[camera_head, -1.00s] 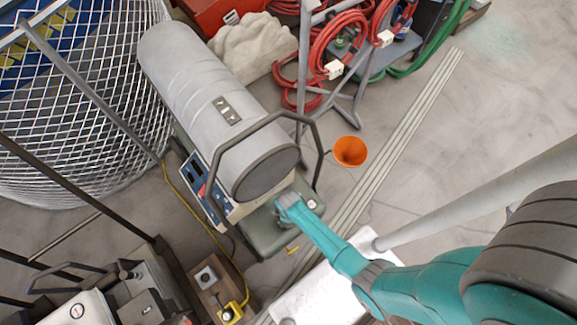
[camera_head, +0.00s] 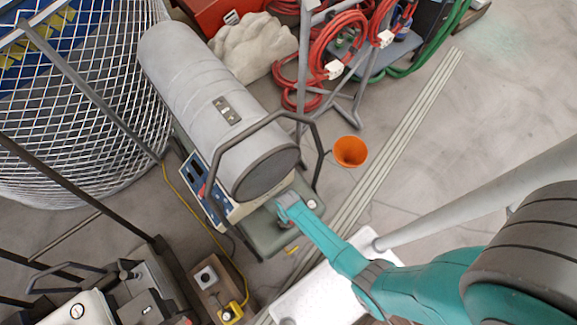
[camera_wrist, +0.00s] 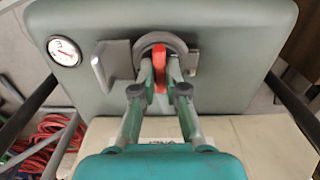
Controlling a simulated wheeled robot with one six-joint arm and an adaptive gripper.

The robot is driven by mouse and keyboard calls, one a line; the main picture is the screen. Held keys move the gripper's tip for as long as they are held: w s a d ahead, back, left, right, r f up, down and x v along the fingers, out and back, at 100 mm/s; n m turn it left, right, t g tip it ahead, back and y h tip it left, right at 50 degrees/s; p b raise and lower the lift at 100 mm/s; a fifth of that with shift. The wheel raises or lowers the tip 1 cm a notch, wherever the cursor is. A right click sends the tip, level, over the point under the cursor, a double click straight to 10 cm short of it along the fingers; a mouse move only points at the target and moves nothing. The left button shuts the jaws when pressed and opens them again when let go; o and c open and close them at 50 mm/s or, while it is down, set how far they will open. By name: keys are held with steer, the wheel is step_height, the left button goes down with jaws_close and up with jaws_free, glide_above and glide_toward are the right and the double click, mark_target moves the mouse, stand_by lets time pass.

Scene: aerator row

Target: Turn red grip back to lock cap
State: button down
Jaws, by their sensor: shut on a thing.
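The red grip (camera_wrist: 159,67) sits in the middle of a round grey cap (camera_wrist: 150,42) on the green-grey tank in the wrist view. My gripper (camera_wrist: 160,80) is shut on the red grip, with one finger on each side of it. The grip stands nearly upright in the picture. In the head view my gripper (camera_head: 285,207) reaches the green tank (camera_head: 268,238) below the grey cylinder's front end; the red grip is too small and hidden to make out there.
A round gauge (camera_wrist: 64,52) and a metal lever plate (camera_wrist: 112,65) sit left of the cap. The heater's grey cylinder (camera_head: 200,90) and its dark handle frame (camera_head: 318,135) stand close to my arm. An orange funnel (camera_head: 350,151) stands to the right. A yellow cable (camera_head: 195,222) runs left.

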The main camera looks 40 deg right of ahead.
stand_by(0.4)
steer(key=c, duration=1.2)
jaws_free()
steer(key=shift+r, duration=0.15)
step_height(320, 180, up, 12)
